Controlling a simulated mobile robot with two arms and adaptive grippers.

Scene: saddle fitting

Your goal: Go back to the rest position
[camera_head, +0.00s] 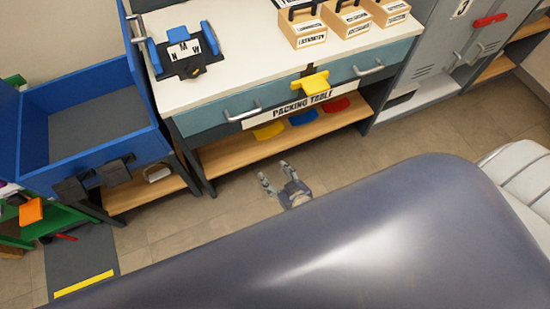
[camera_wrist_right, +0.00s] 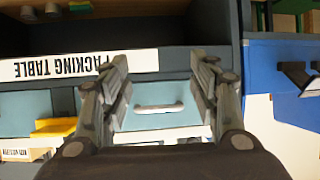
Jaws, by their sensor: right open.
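My right gripper (camera_head: 281,179) shows in the head view past the edge of a large grey-blue rounded surface that fills the lower part of the picture. It is open and empty over the floor in front of the packing table (camera_head: 225,85). In the right wrist view its two fingers (camera_wrist_right: 158,85) stand apart with nothing between them. Beyond them the wrist view shows the table's drawer front with a handle (camera_wrist_right: 158,108), upside down. My left gripper is not in view.
A blue bin (camera_head: 95,148) stands left of the table. A grey locker (camera_head: 440,60) stands to the right. A yellow piece (camera_head: 312,83) sticks out at the table's front edge. Wooden boxes (camera_head: 303,35) stand on top. Tiled floor (camera_head: 215,212) lies clear around the gripper.

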